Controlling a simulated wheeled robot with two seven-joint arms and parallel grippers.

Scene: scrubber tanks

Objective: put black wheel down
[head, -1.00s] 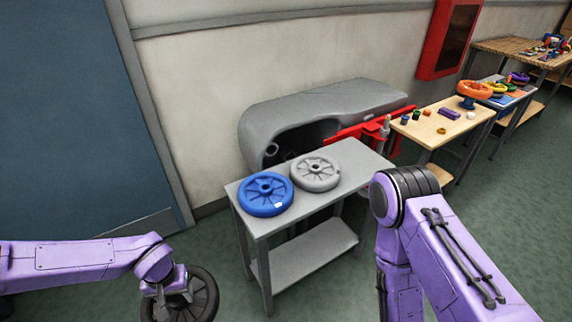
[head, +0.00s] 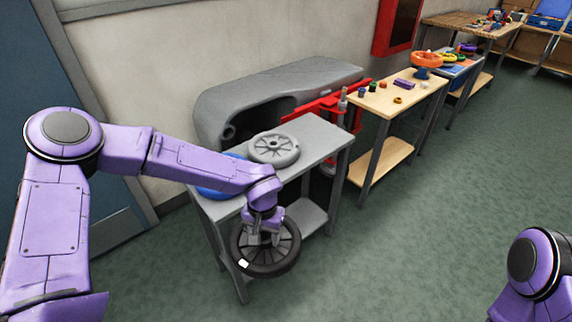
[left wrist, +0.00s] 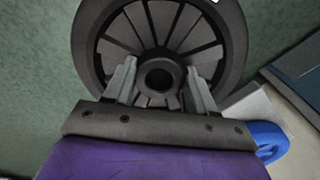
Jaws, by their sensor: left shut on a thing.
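My left gripper (head: 264,226) is shut on the black wheel (head: 287,262) near its hub. The wheel hangs in front of the near edge of the grey table (head: 325,137). In the left wrist view the two fingers (left wrist: 160,85) grip either side of the hub of the spoked wheel (left wrist: 234,30). A grey wheel (head: 274,149) lies on the grey table. A blue wheel (head: 214,191) lies to its left, mostly hidden behind my left arm; part of it shows in the left wrist view (left wrist: 270,140). My right gripper is out of view.
A grey scrubber body (head: 290,82) with a red part (head: 325,105) stands behind the table. The green floor (head: 400,220) in front is clear.

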